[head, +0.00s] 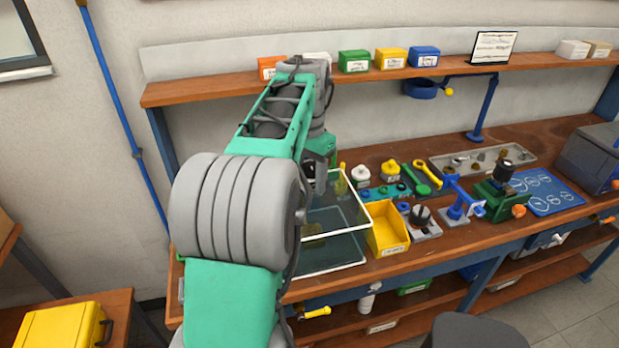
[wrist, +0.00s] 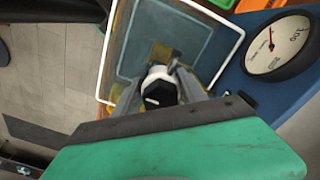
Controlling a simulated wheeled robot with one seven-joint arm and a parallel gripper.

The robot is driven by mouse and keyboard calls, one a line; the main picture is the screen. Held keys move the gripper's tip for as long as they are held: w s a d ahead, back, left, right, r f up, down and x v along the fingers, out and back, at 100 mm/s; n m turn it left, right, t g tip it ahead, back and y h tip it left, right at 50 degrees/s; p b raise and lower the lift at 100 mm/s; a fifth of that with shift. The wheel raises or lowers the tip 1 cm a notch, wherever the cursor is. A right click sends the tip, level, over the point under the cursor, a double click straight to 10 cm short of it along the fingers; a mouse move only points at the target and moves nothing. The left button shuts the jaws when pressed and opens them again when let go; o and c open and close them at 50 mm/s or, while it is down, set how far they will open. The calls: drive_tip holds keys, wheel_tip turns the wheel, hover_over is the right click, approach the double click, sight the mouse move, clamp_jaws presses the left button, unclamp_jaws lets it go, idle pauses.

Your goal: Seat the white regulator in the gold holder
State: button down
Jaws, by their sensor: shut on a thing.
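My gripper (head: 314,190) is over the clear tank with a white rim, left of the middle of the bench. In the wrist view its two fingers (wrist: 165,85) are shut on the white regulator (wrist: 157,72), whose black knob with a white mark faces the camera. A gold block, likely the gold holder (head: 312,231), shows dimly through the tank's wall. In the wrist view a yellowish shape shows beyond the regulator, partly hidden by it and the fingers. I cannot tell whether regulator and holder touch.
The tank's white rim (head: 367,229) surrounds the space below my gripper. A yellow bin (head: 388,228) stands right beside it. White (head: 361,177) and yellow (head: 390,171) capped parts stand behind. A round gauge (wrist: 278,44) is close on the right in the wrist view.

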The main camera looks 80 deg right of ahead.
wheel_tip(320, 180, down, 9)
drive_tip(key=b, duration=0.5)
idle(7.1)
